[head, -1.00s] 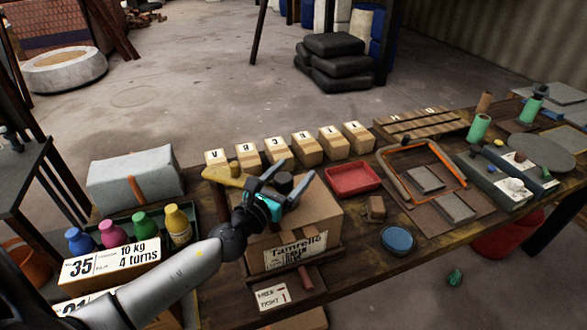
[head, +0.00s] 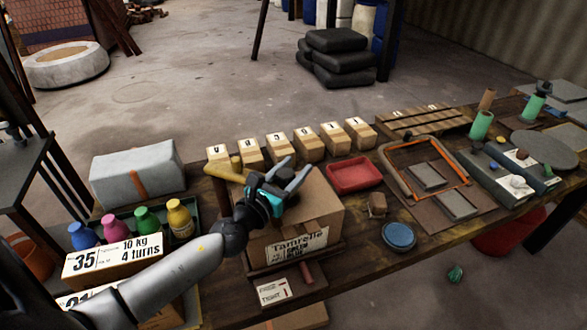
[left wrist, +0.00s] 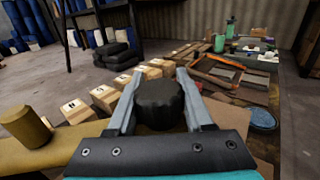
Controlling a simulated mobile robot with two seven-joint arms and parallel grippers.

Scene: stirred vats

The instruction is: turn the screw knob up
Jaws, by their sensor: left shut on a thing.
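The screw knob (left wrist: 159,103) is dark and ridged, and it stands between the two fingers in the left wrist view. In the head view the fingers and gripper body hide most of it, above the cardboard-coloured box labelled Tamrello (head: 330,212). My left gripper (head: 285,178) is shut on the knob, with a grey finger on each side of it. A yellow bar (head: 226,173) runs beside the knob to the left, and its round yellow end shows in the left wrist view (left wrist: 24,127). My right gripper is in neither view.
A row of lettered wooden blocks (head: 279,147) stands behind the box. A red tray (head: 355,175), a blue round lid (head: 399,236) and a small brown block (head: 377,204) lie to the right. Coloured bottles (head: 147,221) and a grey case (head: 137,172) stand to the left.

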